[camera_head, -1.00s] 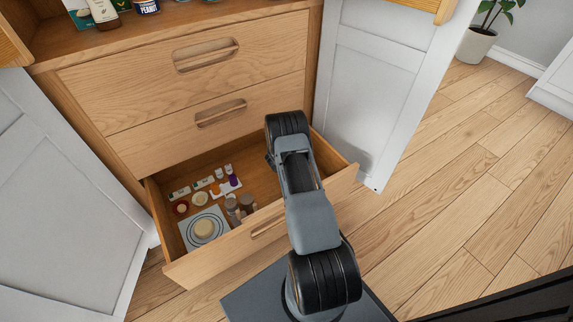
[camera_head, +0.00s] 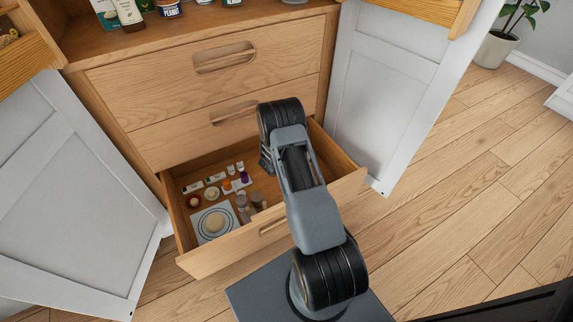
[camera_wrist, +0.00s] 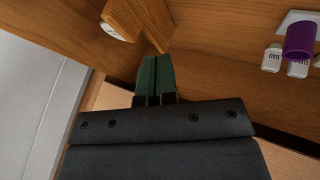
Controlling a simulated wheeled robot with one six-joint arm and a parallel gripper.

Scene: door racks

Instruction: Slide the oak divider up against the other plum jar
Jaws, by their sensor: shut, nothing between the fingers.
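The oak divider (camera_wrist: 138,20) shows in the wrist view as a wooden block at the top, standing on the drawer floor. My gripper (camera_wrist: 156,60) is shut and empty, its green fingertips at the divider's lower end; I cannot tell if they touch. A purple jar (camera_wrist: 299,40) lies to the right in the wrist view, well apart from the divider. A small purple item (camera_head: 243,177) shows inside the open drawer in the head view. A second plum jar cannot be made out. In the head view my arm hides the gripper and the divider.
The open drawer (camera_head: 215,254) also holds a plate (camera_head: 214,224), several small jars and spice bottles (camera_head: 242,203) on its left side. White bottles (camera_wrist: 271,58) stand by the purple jar. A white-topped round object (camera_wrist: 116,33) sits left of the divider. White cabinet doors flank the drawer.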

